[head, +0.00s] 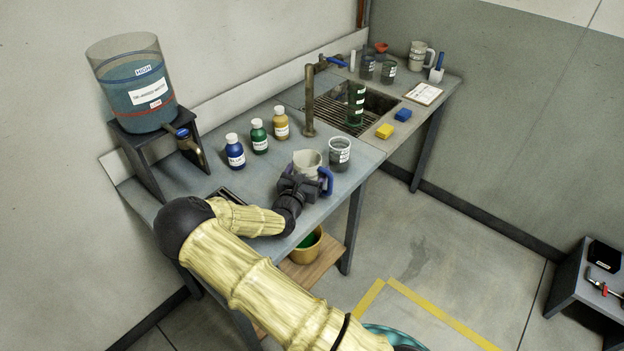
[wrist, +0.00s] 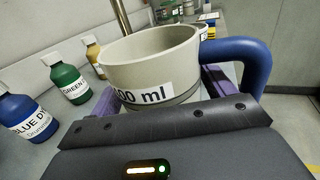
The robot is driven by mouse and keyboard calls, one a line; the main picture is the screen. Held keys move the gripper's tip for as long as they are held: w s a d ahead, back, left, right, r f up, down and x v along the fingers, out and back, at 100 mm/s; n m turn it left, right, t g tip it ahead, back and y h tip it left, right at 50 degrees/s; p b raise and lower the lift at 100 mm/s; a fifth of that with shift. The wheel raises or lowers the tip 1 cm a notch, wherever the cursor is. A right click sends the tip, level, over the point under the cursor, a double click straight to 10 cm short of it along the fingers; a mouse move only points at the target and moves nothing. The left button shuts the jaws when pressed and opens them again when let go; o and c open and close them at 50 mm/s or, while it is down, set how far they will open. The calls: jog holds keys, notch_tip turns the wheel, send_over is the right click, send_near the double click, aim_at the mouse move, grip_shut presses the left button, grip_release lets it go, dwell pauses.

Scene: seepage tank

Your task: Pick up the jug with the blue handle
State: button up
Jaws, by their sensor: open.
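The jug (head: 307,161) is pale grey with a blue handle (head: 326,180) and stands upright on the bench near its front edge. In the wrist view the jug (wrist: 150,62) fills the middle, with a label that ends in "00 ml", and its blue handle (wrist: 247,62) is on the right. My gripper (head: 297,183) is close against the near side of the jug. In the wrist view my gripper (wrist: 160,105) is open, with a purple finger on each side of the jug's body. The jug's lower part is hidden behind the gripper.
A clear cup (head: 340,154) stands just right of the jug. Blue (head: 235,151), green (head: 258,136) and yellow (head: 281,123) bottles stand behind it to the left. A brass tap (head: 309,100) rises by the sink (head: 378,105). A tank (head: 134,82) stands at the left.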

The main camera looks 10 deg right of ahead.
jog(key=c, duration=0.8)
jog(key=shift+r, duration=0.15)
notch_tip(320, 180, up, 10)
jog(key=shift+f+b, duration=0.1)
jog(key=shift+b, duration=0.2)
